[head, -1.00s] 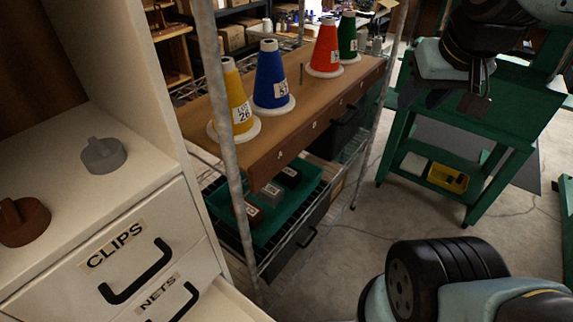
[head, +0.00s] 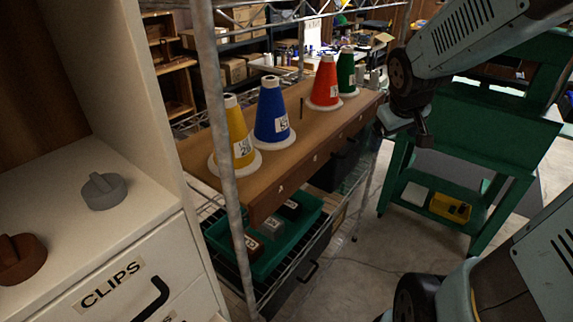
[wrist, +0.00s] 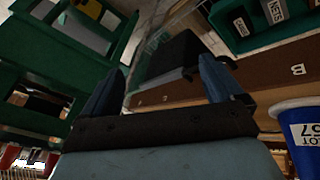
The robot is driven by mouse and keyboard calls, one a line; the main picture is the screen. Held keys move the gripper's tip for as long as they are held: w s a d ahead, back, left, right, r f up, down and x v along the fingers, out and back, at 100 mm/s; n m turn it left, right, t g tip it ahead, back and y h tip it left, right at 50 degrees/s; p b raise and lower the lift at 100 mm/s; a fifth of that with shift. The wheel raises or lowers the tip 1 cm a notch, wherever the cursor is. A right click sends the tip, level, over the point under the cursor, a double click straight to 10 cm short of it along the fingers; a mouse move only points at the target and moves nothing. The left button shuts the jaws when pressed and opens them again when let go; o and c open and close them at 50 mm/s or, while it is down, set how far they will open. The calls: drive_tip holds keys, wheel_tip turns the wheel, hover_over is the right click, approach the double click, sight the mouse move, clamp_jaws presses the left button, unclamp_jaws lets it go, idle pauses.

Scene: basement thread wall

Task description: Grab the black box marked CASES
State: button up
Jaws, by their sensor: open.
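A green tray (head: 300,232) on the wire shelf below the brown board holds three small labelled boxes: dark red (head: 253,245), grey (head: 273,240) and black (head: 290,209). The black box is at the tray's far end; its label is too small to read. In the wrist view, a dark box (wrist: 240,22) stands beside a grey one marked NETS (wrist: 273,10) in the tray, at the top right. My gripper (wrist: 162,64) is open, fingers apart and empty. In the head view my gripper (head: 418,132) is near the board's right end, away from the tray.
Yellow (head: 236,140), blue (head: 271,115), red (head: 325,85) and green (head: 347,75) cones stand on the board (head: 290,172). A black drawer (wrist: 185,55) hangs beneath it. A metal post (head: 222,130) stands before the shelf. A green cart (head: 490,130) is right.

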drive_tip(key=w+d+f+n, duration=0.1)
drive_tip(key=w+f+n, duration=0.2)
drive_tip(key=w+f, duration=0.55)
drive_tip(key=n+t+y, duration=0.3)
drive_tip(key=n+y, duration=0.1)
drive_tip(key=y, duration=0.9)
approach(289, 203)
drive_tip(key=x, duration=0.8)
drive_tip(key=shift+w+a+f, duration=0.15)
drive_tip(key=shift+a, duration=0.15)
drive_tip(key=shift+c, duration=0.4)
drive_tip(key=c, duration=1)
